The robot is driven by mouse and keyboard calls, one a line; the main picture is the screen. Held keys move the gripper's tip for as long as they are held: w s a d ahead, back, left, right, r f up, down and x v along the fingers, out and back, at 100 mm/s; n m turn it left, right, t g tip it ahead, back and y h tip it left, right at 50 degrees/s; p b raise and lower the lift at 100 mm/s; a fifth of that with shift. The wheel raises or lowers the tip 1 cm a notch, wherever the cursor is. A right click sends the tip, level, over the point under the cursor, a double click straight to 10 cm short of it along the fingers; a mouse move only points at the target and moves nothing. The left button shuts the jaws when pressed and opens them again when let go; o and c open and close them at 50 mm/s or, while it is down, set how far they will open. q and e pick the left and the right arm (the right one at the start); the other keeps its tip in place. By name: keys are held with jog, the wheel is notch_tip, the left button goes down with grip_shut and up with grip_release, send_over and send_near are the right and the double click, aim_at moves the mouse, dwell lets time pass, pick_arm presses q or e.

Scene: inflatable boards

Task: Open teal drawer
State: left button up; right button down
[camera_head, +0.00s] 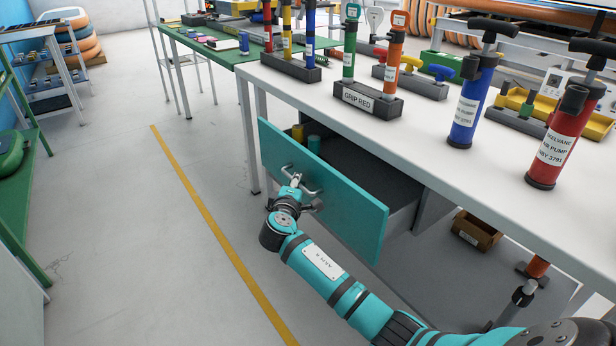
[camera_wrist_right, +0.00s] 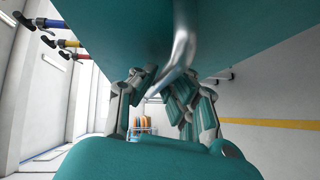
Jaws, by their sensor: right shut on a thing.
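The teal drawer (camera_head: 335,205) under the white workbench stands pulled out in the head view, its dark inside showing. Some small yellow and teal items sit at its far left end. Its front carries a metal bar handle (camera_head: 300,182), which also shows as a curved bar in the right wrist view (camera_wrist_right: 182,50). My right gripper (camera_head: 295,183) is at the handle, its fingers shut on it. In the wrist view the fingers (camera_wrist_right: 160,95) are on both sides of the bar's lower end, and the drawer front fills the top. My left gripper is not in view.
The white workbench (camera_head: 420,128) carries hand pumps, including a blue pump (camera_head: 470,105) and a red pump (camera_head: 565,130). A cardboard box (camera_head: 476,232) is on the lower shelf. The floor left of the drawer, with a yellow line (camera_head: 205,215), is clear.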

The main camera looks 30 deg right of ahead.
jog(key=a, duration=1.1)
jog(key=shift+s+a+r, duration=0.2)
jog(key=shift+s+a, duration=0.2)
jog(key=c, duration=1.4)
grip_release()
jog(key=shift+f, duration=0.1)
jog(key=v, duration=1.2)
jog(key=shift+f, duration=0.1)
